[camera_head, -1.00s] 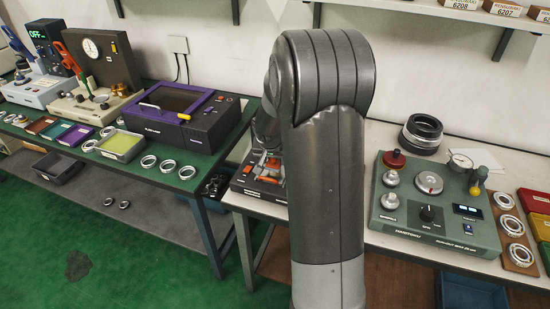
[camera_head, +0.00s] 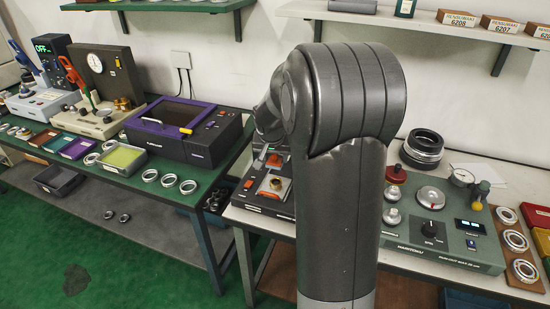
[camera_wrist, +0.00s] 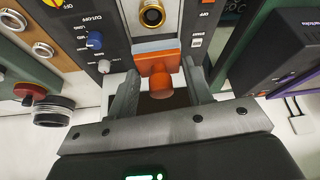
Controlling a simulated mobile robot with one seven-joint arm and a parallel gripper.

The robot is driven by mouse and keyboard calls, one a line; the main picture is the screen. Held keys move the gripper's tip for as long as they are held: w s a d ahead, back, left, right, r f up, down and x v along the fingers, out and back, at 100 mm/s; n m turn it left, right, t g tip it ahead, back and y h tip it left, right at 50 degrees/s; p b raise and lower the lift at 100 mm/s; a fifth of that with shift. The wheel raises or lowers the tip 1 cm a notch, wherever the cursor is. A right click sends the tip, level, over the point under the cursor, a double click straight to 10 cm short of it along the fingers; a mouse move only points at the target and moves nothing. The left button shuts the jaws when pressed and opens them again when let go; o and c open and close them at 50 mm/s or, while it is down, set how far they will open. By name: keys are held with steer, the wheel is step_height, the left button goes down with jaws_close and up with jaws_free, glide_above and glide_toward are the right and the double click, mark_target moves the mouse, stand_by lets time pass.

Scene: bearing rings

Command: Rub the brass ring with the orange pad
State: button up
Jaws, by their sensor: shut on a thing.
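The brass ring (camera_wrist: 152,12) sits on a dark machine panel at the top of the wrist view. In the head view it shows as a small gold ring (camera_head: 276,182) on the machine left of my arm. The orange pad (camera_wrist: 158,60) is just below the ring in the wrist view, with an orange round grip between my fingers. A small gap shows between pad and ring in that picture. My gripper (camera_wrist: 160,85) is shut on the orange pad.
The dark machine's panel has a blue knob (camera_wrist: 94,41) and other controls near my fingers. A green-grey machine (camera_head: 440,220) stands to the right on the white bench. A purple-framed box (camera_head: 185,130) stands on the green bench to the left. Black rings (camera_head: 423,147) are stacked behind.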

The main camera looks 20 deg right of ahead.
steer(key=shift+d, duration=0.95)
steer(key=shift+f, duration=3.5)
steer(key=shift+c, duration=0.2)
steer(key=shift+a+f, duration=0.2)
steer(key=shift+f, duration=0.25)
steer(key=shift+c, duration=0.3)
steer(key=shift+w+a, duration=0.85)
steer(key=shift+w, duration=0.05)
steer(key=shift+s+d, duration=1)
steer(key=shift+r, duration=4)
